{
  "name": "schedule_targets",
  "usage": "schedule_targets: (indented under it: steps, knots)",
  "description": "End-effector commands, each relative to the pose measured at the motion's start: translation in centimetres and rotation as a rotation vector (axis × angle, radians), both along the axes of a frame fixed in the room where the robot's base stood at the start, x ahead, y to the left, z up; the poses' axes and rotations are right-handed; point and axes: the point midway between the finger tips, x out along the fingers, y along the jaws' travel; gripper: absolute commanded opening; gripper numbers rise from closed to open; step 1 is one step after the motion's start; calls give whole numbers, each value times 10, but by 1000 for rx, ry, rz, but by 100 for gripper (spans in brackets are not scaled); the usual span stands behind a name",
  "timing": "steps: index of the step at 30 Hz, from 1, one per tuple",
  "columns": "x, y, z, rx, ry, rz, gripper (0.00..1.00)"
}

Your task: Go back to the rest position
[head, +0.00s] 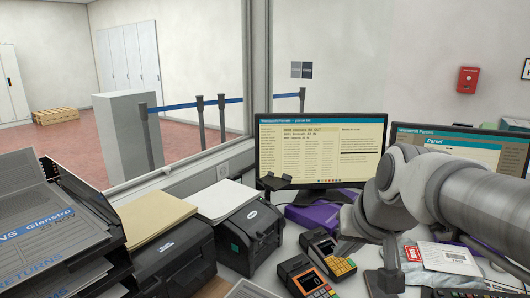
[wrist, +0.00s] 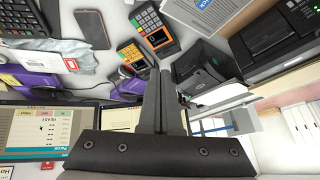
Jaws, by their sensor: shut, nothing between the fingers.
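My gripper (wrist: 160,74) shows in the wrist view with its two dark fingers together and nothing between them. The fingers point over the counter, with the card terminals beyond their tips in that view; they appear clear of them. In the head view my arm reaches in from the right, in front of the right monitor. I cannot clearly make out the fingers there.
Two card terminals (head: 305,277) (head: 328,250) stand on the counter. Black printers (head: 250,238) (head: 174,262) and stacked trays (head: 95,250) fill the left. A left monitor (head: 320,146) and a right monitor (head: 500,150) stand behind, by a glass screen. A purple box (head: 315,217) lies near the left monitor.

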Motion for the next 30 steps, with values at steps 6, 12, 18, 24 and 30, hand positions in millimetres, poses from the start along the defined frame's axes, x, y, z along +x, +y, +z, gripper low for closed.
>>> schedule_targets:
  steps: [6, 12, 18, 24, 30]
  knots:
    - [-74, 0, -18, -86, 28, 58, 0]
    - [-116, -5, -22, -142, 51, 86, 0]
    - [-114, -5, 25, -139, 53, 84, 0]
    - [-114, -5, 78, -139, 53, 84, 0]
    - [-114, -4, 123, -138, 53, 84, 0]
